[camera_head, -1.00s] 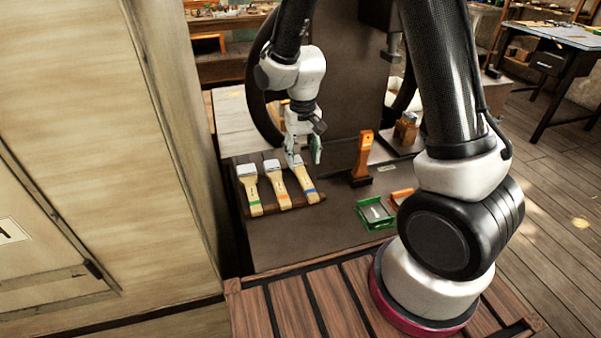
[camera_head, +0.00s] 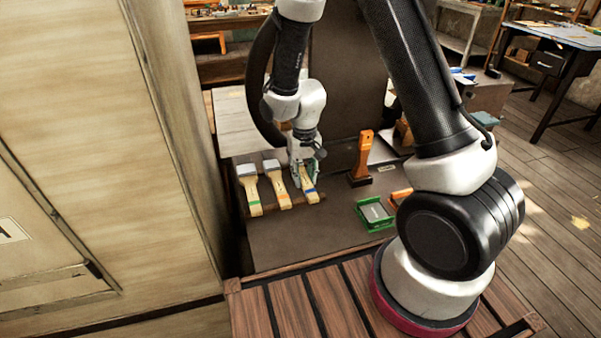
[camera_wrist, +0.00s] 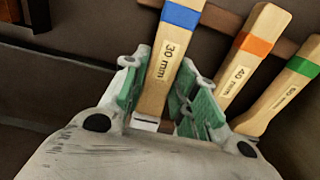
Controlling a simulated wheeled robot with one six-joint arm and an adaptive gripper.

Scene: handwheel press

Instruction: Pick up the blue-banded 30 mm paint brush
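The blue-banded brush (camera_head: 309,187) lies rightmost of three brushes on a dark rack. In the wrist view its wooden handle, marked 30 mm (camera_wrist: 166,65), runs between the green-padded fingers of my gripper (camera_wrist: 166,100). The gripper is open around the handle, with one finger on each side. A gap shows on the right side; contact on the left is hard to tell. In the head view my gripper (camera_head: 304,172) is down over the brush and hides its bristle end.
The orange-banded brush (camera_head: 276,184) and green-banded brush (camera_head: 249,188) lie to the left; in the wrist view the orange-banded one (camera_wrist: 250,55) is close beside the right finger. An upright orange-handled tool (camera_head: 362,155) and a green tray (camera_head: 359,221) stand to the right.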

